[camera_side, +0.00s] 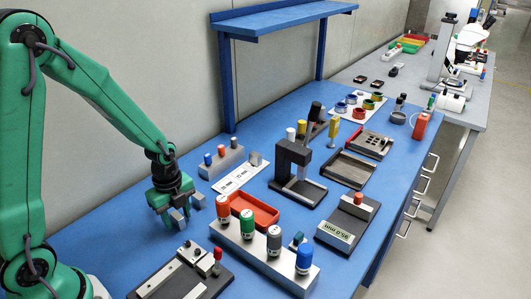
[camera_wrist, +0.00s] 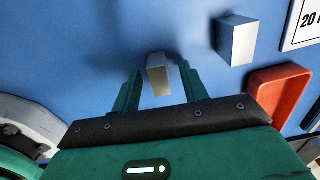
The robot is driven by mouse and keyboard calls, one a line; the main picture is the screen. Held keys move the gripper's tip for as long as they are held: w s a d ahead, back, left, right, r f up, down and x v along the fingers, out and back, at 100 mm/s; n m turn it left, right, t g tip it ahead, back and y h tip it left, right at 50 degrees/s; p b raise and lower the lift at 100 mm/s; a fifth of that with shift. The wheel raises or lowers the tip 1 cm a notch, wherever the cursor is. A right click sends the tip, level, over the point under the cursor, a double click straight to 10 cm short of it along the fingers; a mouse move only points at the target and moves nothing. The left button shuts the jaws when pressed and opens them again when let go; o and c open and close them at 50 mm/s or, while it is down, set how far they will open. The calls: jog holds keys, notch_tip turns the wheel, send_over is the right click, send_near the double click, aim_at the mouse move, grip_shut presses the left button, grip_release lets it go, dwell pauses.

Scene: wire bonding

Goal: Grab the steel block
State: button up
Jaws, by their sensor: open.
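Two plain grey metal blocks stand on the blue bench by my gripper; I cannot tell by label which is steel. The nearer block (camera_wrist: 158,75), slightly warmer grey, shows in the wrist view between and just beyond my fingertips, with a gap on each side. In the side view this block (camera_side: 180,221) is partly hidden by my gripper (camera_side: 172,208). The other block (camera_wrist: 237,38), brighter silver, stands to the right, outside the fingers; it also shows in the side view (camera_side: 198,201). My green gripper (camera_wrist: 160,80) is open and empty, pointing down.
A red tray (camera_side: 258,207) and a white card (camera_side: 238,178) lie to the right of the blocks. A bar with colour-capped bottles (camera_side: 262,251) stands in front right, and a dark fixture (camera_side: 155,282) in front. Blue bench is clear to the left.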

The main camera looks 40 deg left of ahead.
aim_at(177, 215)
jog(key=shift+f, duration=0.15)
dwell(0.4)
grip_shut()
jog(key=shift+r, duration=1.2)
notch_tip(177, 215, up, 2)
jog(key=s+d+r, duration=0.5)
jog(key=d+r, duration=0.1)
jog(key=d, duration=0.4)
jog(key=shift+d+r, duration=0.3)
